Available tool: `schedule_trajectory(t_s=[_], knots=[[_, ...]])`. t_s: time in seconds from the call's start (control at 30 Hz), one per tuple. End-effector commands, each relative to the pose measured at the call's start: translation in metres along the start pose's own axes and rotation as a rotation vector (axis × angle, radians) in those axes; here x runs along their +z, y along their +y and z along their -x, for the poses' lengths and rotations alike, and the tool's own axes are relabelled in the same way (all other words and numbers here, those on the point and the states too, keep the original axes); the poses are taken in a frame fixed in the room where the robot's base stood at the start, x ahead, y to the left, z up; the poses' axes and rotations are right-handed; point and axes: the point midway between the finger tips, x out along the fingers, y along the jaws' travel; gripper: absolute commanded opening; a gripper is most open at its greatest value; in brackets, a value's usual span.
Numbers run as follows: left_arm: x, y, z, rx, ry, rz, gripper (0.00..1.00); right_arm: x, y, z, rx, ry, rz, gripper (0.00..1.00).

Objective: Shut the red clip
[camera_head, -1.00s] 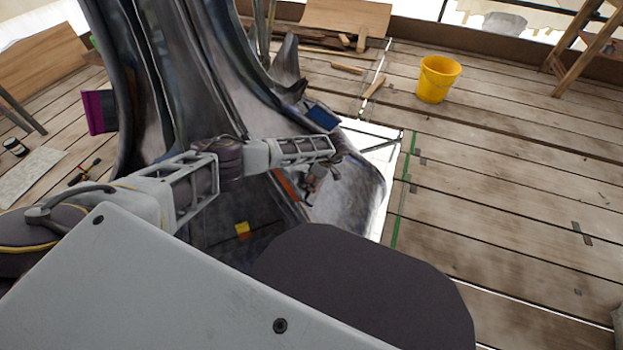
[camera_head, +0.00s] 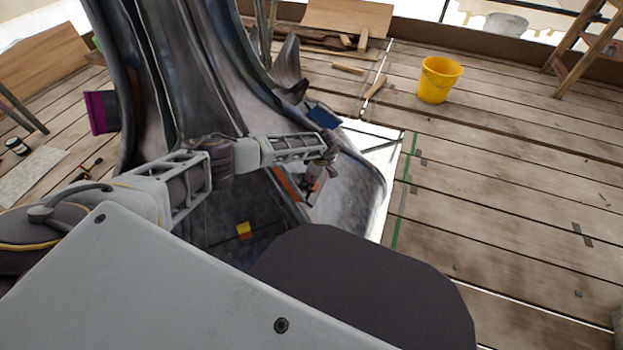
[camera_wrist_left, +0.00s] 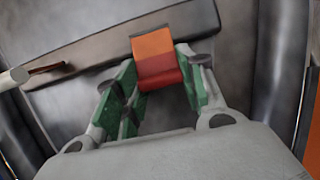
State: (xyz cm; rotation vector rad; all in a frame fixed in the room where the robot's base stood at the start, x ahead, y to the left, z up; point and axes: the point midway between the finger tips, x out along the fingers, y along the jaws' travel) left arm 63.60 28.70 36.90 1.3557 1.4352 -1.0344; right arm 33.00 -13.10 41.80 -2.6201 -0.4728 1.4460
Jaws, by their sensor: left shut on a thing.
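The red clip (camera_wrist_left: 157,62) shows in the left wrist view as a small block, orange above and red below, against a brown-grey bar (camera_wrist_left: 95,50). My left gripper (camera_wrist_left: 160,72) has its green-padded fingers on both sides of the block and is shut on it. The fingers hide the block's sides, and I cannot tell how far the clip is closed. In the head view my left gripper (camera_head: 314,182) is small and dark, inside the hollow of the grey metal spire piece (camera_head: 352,185). The clip cannot be made out there. My right gripper is not in view.
An orange strip (camera_head: 287,184) lies beside my left gripper. A red and yellow block (camera_head: 243,231) sits lower in the hollow. A dark blue piece (camera_head: 322,117) is on the spire above the wrist. A yellow bucket (camera_head: 438,80) stands on the open plank floor (camera_head: 500,180).

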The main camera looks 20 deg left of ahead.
Motion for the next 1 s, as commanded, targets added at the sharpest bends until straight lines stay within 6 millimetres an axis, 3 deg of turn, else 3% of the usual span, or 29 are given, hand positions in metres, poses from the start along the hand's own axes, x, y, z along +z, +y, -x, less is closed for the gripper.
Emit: schedule_trajectory(t_s=[0.2, 0.23, 0.37, 1.0], knots=[[0.0, 0.0, 0.0, -0.001, 0.0, 0.001, 0.16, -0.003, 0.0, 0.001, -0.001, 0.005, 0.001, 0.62], [0.001, 0.0, 0.0, -0.001, 0.0, 0.001, 0.44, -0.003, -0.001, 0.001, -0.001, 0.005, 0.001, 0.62], [0.001, 0.0, 0.0, -0.001, 0.0, 0.001, 0.6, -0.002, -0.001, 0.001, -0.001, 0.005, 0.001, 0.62], [0.0, 0.001, 0.011, 0.002, 0.0, 0.0, 0.62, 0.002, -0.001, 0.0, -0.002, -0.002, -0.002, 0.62]])
